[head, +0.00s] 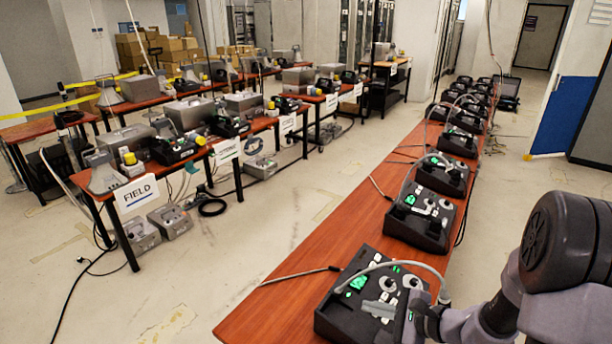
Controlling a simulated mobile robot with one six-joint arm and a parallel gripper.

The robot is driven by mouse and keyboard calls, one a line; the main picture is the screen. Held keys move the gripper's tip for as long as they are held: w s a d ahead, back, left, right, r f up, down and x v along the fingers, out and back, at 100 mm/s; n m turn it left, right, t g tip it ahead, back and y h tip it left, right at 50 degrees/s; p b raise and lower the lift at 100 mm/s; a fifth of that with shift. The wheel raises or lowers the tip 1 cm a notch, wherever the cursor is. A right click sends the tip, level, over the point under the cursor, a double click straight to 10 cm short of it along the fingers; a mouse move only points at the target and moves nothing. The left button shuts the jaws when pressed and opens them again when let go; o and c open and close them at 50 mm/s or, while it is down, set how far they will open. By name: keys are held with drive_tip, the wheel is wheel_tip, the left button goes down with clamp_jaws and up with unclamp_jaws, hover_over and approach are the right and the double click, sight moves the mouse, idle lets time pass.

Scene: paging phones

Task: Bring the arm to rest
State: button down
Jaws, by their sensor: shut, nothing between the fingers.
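My arm enters at the lower right, and my gripper (410,318) is low in the picture at the right side of the nearest paging phone (345,308). The gripper is shut and empty, and partly cut off by the lower edge. I cannot tell whether it touches the phone. That phone is a black console with green lit keys, round dials and a grey cord arching over it. It stands on the near end of a long reddish wooden table (285,300).
More black phones (420,215) stand in a row along the table, receding to the back. Tables at left hold grey cases and devices, with a FIELD sign (137,195). Cables (75,290) lie on the floor there. The floor (240,265) between the tables is mostly open.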

drive_tip(key=s+a+r+n+g+h+b, duration=0.1)
drive_tip(key=s+a+r+n+g+b, duration=0.45)
drive_tip(key=s+a+n, duration=0.45)
drive_tip(key=s+d+n+t+h+b, duration=0.1)
drive_tip(key=s+d+n+h+b, duration=0.1)
drive_tip(key=s, duration=0.4)
drive_tip(key=s+d+n+t+h+b, duration=0.2)
drive_tip(key=s+h+b, duration=0.1)
drive_tip(key=s, duration=0.4)
drive_tip(key=shift+d+r+h+b, duration=0.3)
drive_tip(key=shift+h+b, duration=0.1)
drive_tip(key=shift+b, duration=0.15)
drive_tip(key=c, duration=2.1)
unclamp_jaws()
